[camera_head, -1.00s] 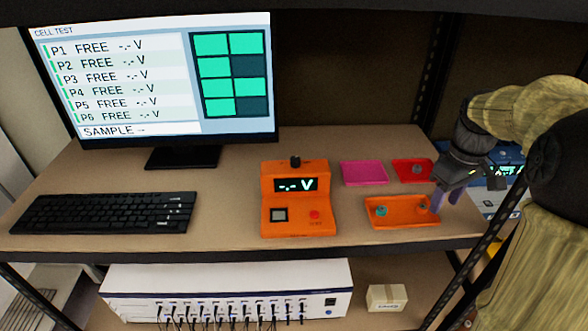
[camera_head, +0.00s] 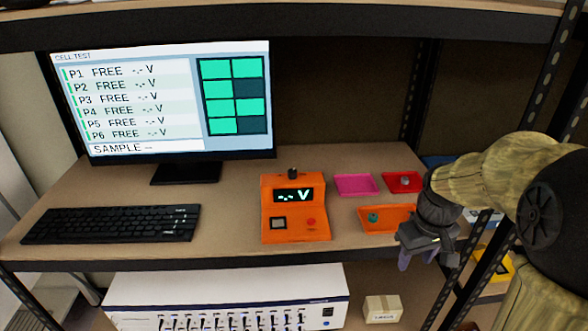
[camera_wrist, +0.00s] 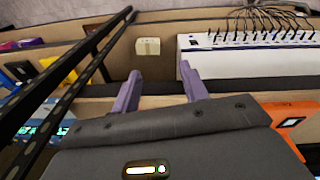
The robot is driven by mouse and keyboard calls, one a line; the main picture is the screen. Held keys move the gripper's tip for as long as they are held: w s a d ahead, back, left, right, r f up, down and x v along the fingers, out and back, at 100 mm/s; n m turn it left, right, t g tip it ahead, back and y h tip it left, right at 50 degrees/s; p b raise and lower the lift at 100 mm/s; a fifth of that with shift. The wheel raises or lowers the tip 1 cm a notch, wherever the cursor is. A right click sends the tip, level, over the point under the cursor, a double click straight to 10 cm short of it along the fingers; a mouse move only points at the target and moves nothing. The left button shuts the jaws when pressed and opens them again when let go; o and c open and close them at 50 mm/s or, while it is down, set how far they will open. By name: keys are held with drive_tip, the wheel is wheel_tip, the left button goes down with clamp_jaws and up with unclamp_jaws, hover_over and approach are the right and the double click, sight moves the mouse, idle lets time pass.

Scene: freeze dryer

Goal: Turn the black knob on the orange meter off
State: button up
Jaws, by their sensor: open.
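The orange meter (camera_head: 295,222) stands on the upper shelf, right of the monitor. Its black knob (camera_head: 292,173) sticks up from the top, and its display is lit with dashes and a "V". My gripper (camera_head: 417,262) is open and empty at the shelf's front edge, to the right of the meter and in front of the orange tray. In the wrist view my gripper (camera_wrist: 160,88) shows two purple fingers spread apart with nothing between them.
A pink tray (camera_head: 356,192), a red tray (camera_head: 388,188) and an orange tray (camera_head: 374,229) with a small teal part lie right of the meter. A keyboard (camera_head: 110,224) lies left. A white box unit (camera_head: 225,283) sits below.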

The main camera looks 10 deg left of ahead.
drive_tip(key=s+a+f+m+t, duration=0.1)
drive_tip(key=s+a+f+m, duration=0.3)
drive_tip(key=s, duration=0.5)
wheel_tip(320, 180, down, 2)
drive_tip(key=shift+s+a+f, duration=0.1)
drive_tip(key=shift+s+a, duration=0.25)
